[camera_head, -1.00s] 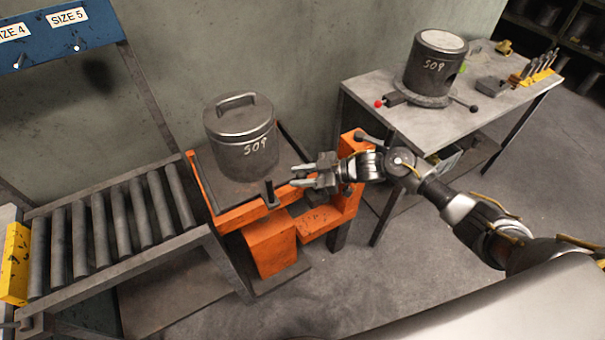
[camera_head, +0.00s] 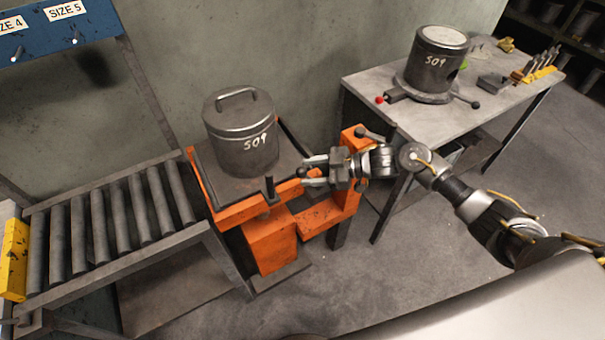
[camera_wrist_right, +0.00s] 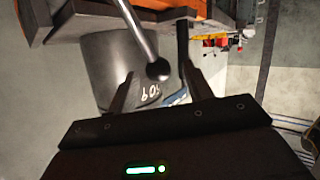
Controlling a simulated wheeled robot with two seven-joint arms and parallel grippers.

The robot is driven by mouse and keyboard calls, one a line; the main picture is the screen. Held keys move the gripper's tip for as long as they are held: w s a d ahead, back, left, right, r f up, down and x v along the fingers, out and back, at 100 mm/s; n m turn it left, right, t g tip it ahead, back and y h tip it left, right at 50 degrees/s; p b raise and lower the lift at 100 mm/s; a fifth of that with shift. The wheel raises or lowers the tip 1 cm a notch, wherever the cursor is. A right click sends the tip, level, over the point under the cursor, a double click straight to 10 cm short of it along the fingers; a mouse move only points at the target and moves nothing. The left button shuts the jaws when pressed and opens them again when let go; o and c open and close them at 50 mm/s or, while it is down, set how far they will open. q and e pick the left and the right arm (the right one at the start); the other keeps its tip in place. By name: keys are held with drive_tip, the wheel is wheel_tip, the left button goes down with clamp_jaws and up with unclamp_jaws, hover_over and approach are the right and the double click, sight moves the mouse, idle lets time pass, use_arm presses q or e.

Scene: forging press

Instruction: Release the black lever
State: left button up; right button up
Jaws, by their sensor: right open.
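My right gripper (camera_head: 306,171) is open at the right side of the orange stand (camera_head: 232,216), its fingers pointing left. In the right wrist view, a lever with a metal rod and black ball knob (camera_wrist_right: 158,70) appears in the gap between the open fingers (camera_wrist_right: 157,85). Neither finger visibly touches the knob. In the head view this knob (camera_head: 301,172) is small and partly hidden at the fingertips. A grey lidded canister (camera_head: 242,135) marked 509 stands on the stand. A short black post (camera_head: 270,190) rises at the stand's front edge. My left gripper is out of view.
A roller conveyor (camera_head: 110,228) joins the stand on the left. Another dark knob (camera_head: 360,132) is above my wrist. Open floor lies in front.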

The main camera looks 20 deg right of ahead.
drive_tip(key=b+v, duration=0.1)
drive_tip(key=v, duration=0.7)
drive_tip(key=shift+b, duration=0.4)
drive_tip(key=shift+a+f, duration=0.1)
